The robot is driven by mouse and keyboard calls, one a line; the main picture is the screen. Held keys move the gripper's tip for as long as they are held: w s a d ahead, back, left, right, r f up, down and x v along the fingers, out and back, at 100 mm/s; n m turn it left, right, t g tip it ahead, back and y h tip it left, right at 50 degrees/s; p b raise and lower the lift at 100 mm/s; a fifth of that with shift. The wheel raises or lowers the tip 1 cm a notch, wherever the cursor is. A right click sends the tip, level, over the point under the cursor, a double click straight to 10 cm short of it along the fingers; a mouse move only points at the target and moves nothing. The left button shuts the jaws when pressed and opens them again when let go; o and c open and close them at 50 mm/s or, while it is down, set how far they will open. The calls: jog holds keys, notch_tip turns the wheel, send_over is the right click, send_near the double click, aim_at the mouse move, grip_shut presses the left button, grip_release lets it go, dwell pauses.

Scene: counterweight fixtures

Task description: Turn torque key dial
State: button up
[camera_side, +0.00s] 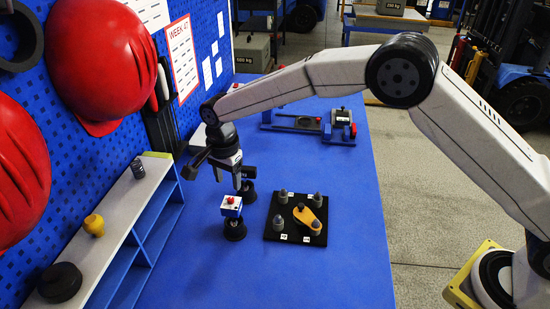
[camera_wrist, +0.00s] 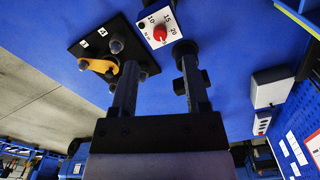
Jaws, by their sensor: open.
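The torque key dial (camera_side: 231,203) is a small white-faced blue box with a red knob, standing on a dark round base on the blue table. In the wrist view its white face (camera_wrist: 172,22) carries the marks 10, 15 and 20, with the red knob (camera_wrist: 160,33) in the middle. My gripper (camera_side: 240,184) points down above and slightly behind the dial in the side view. In the wrist view my gripper (camera_wrist: 157,60) is open and its fingers stand apart. The dial shows just beyond the fingertips. I see no contact with the knob.
A black plate (camera_side: 272,235) with several grey pegs and an orange lever (camera_side: 307,217) lies right of the dial. A shelf (camera_side: 120,207) with small items and a pegboard with red helmets (camera_side: 102,62) stand left. Blue fixtures (camera_side: 340,126) stand behind. The front table is clear.

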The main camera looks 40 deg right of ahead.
aim_at(231, 199)
jog(key=shift+f, duration=2.85)
grip_shut()
